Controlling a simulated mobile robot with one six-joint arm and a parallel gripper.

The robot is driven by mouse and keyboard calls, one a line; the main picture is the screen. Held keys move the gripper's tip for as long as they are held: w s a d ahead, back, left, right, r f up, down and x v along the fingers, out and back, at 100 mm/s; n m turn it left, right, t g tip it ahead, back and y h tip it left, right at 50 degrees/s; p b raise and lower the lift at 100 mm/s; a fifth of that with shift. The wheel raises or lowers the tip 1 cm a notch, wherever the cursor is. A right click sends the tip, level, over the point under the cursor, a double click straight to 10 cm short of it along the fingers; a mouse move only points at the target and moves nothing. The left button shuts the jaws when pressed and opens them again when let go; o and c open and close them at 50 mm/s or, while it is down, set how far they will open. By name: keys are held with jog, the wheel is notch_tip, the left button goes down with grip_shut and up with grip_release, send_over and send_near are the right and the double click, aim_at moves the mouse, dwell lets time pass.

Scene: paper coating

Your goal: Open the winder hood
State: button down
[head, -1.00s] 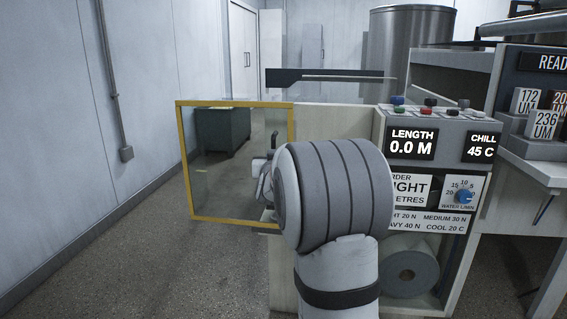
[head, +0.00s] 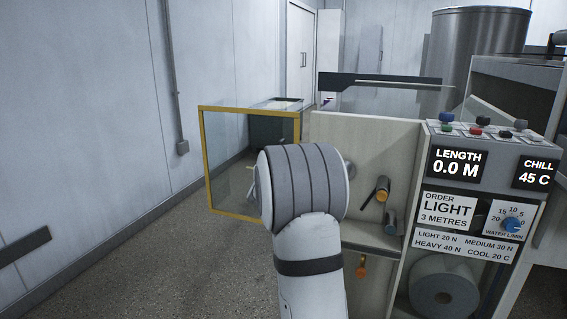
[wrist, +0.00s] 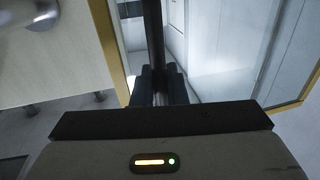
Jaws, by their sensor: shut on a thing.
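The winder hood (head: 228,163) is a clear panel in a yellow frame. In the head view it stands swung out at the left of the winder cabinet (head: 345,135), and the cabinet's left front is uncovered. My gripper is hidden behind my own arm in the head view. In the wrist view my gripper (wrist: 158,82) is shut on a dark upright bar, which looks like the hood handle (wrist: 152,28). The yellow frame (wrist: 107,45) and the clear pane (wrist: 228,65) show around it.
The control panel (head: 470,190) reads LENGTH 0.0 M and order LIGHT. A pale wall (head: 90,130) runs along the left, with free floor (head: 165,255) before it.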

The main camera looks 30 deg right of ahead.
jog(key=c, duration=1.5)
grip_release()
jog(key=shift+c, duration=0.2)
jog(key=shift+s, duration=0.1)
jog(key=p+v, duration=0.1)
jog(key=v, duration=0.6)
jog(key=shift+s+a, duration=0.25)
jog(key=shift+a, duration=0.05)
jog(key=s+a+r+n+g+y+p, duration=0.1)
jog(key=s+a+r+n+y+p, duration=0.3)
jog(key=a+p, duration=0.4)
jog(key=s+a+r+n+g+y+p, duration=0.1)
jog(key=s+a+r+y+p, duration=0.45)
jog(key=a, duration=0.55)
jog(key=s+a+r+n+g+p, duration=0.1)
jog(key=s+a+g+p, duration=0.1)
jog(key=s, duration=0.6)
jog(key=s+a+r+n+g+y+p, duration=0.1)
jog(key=s+a+r+g+p, duration=0.1)
jog(key=s+g+p, duration=0.2)
jog(key=s+a+r+n+g+y+p, duration=0.1)
jog(key=s+a+r+g+p, duration=0.1)
jog(key=s+p, duration=0.5)
jog(key=s+a+g, duration=0.1)
jog(key=s, duration=0.4)
jog(key=shift+s, duration=0.15)
